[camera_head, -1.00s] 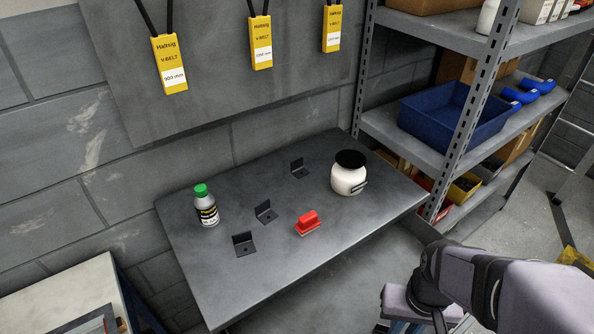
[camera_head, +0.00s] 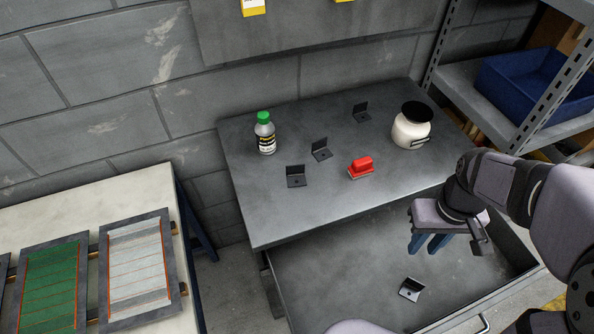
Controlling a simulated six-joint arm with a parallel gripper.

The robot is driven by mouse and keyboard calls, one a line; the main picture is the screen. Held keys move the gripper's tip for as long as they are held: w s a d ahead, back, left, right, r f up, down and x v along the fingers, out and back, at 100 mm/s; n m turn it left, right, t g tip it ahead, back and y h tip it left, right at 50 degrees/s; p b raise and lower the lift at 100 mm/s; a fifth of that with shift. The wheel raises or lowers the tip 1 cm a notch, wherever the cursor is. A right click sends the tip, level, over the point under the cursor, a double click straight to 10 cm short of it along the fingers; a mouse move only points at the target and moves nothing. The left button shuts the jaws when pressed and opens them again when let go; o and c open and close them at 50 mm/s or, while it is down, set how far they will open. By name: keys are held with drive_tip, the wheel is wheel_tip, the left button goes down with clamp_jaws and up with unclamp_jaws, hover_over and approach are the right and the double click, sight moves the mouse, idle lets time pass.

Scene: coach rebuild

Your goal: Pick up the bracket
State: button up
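Several small black L-shaped brackets are in view. Three stand on the dark bench top: a left bracket (camera_head: 296,177), a middle bracket (camera_head: 320,150) and a back bracket (camera_head: 361,113). Another bracket (camera_head: 411,289) lies in the open drawer (camera_head: 345,270) under the bench top. My gripper (camera_head: 428,243) is over the drawer's right part, beyond the bracket there and apart from it. Its blue fingers point down with a gap between them, and nothing shows in the gap.
On the bench top (camera_head: 260,215) are a green-capped bottle (camera_head: 265,137), a red-handled block (camera_head: 361,168) and a white jar with black lid (camera_head: 411,130). A shelf with a blue bin (camera_head: 520,88) stands at right. A pale table (camera_head: 80,205) with framed panels is at left.

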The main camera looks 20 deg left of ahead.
drive_tip(key=w+a+r+n+p, duration=0.1)
drive_tip(key=w+a+r+n, duration=0.2)
drive_tip(key=w+a+n, duration=0.6)
drive_tip(key=r+n+p, duration=0.2)
drive_tip(key=n+p, duration=0.1)
drive_tip(key=n, duration=0.8)
hover_over(291, 167)
drive_tip(key=shift+w+d+f, duration=0.15)
drive_tip(key=shift+w+f, duration=0.1)
drive_tip(key=shift+s+a+f+p, duration=0.1)
drive_tip(key=shift+f+p, duration=0.85)
drive_tip(key=shift+f, duration=0.9)
drive_tip(key=shift+s+a+f+p, duration=0.1)
drive_tip(key=shift+f+p, duration=0.8)
drive_tip(key=shift+f, duration=0.9)
drive_tip(key=shift+c, duration=0.6)
clamp_jaws()
